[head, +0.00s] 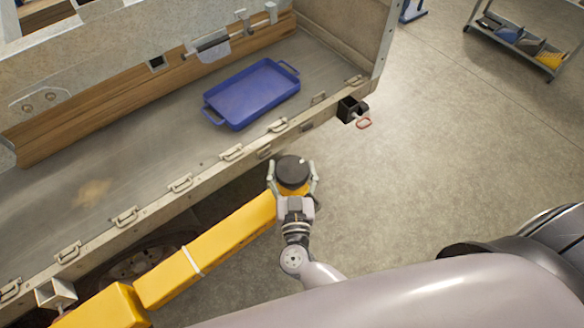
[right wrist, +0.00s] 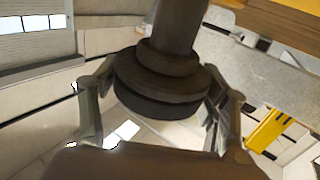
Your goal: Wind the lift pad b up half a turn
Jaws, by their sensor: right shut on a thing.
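The lift pad b (head: 292,171) is a dark round pad at the end of the yellow lift arm (head: 220,240), beside the trailer's side rail in the head view. My right gripper (head: 291,166) is shut on it, one finger on each side. In the right wrist view the dark stepped disc (right wrist: 160,92) with a thick stem sits between the fingers of the gripper (right wrist: 157,98). The exact finger contact is hard to see there. My left gripper is not in view.
The trailer frame (head: 150,205) runs diagonally along the left, with latches on its side rail. A blue tray (head: 252,93) lies on its bed. A black bracket with a red ring (head: 352,110) sticks out at its corner. A shelf cart (head: 520,42) stands far right. Floor between is clear.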

